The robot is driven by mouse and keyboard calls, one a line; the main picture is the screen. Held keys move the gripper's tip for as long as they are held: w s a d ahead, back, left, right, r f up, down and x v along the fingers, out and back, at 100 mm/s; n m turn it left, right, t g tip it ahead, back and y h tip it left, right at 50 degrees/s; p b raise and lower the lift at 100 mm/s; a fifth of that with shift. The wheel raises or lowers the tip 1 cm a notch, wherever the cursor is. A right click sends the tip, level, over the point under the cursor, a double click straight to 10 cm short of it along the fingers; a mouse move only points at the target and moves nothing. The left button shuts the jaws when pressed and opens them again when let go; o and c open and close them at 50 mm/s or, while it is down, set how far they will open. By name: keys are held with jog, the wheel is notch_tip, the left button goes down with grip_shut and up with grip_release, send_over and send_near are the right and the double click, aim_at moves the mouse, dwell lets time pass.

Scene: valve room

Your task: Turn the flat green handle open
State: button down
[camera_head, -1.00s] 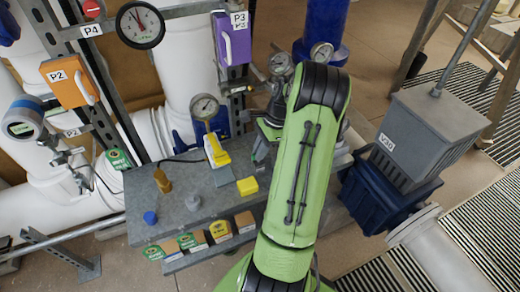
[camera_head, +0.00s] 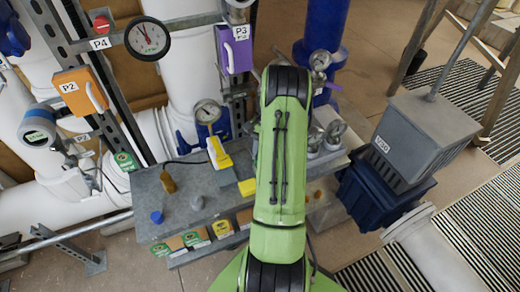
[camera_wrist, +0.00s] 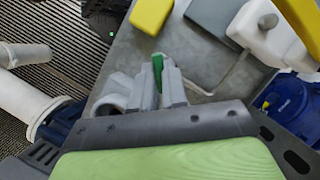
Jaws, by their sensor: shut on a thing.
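In the wrist view, a small piece of the flat green handle (camera_wrist: 158,66) sticks up between the grey fingers of my gripper (camera_wrist: 158,84). The fingers are shut on it. The rest of the handle and the valve body under it are hidden by the fingers and the palm. A white pipe fitting (camera_wrist: 118,92) shows just left of the fingers. In the head view my green arm covers the gripper and the handle, so neither can be made out there.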

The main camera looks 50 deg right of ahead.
jog(key=n, duration=0.2)
jog(key=n+g+h, duration=0.1)
jog(key=n, duration=0.1)
jog(key=shift+w+n+g, duration=0.15)
jog(key=shift+n+g, duration=0.15)
jog(key=shift+w+a+n+g+h+b, duration=0.1)
jog(key=shift+n+g+h+b, duration=0.2)
jog(key=shift+n, duration=1)
jog(key=shift+n+g+h+b, duration=0.1)
jog(key=shift+n+g+h, duration=0.3)
jog(key=shift+n, duration=0.9)
jog(key=c, duration=1.2)
grip_release()
jog(key=shift+o, duration=0.2)
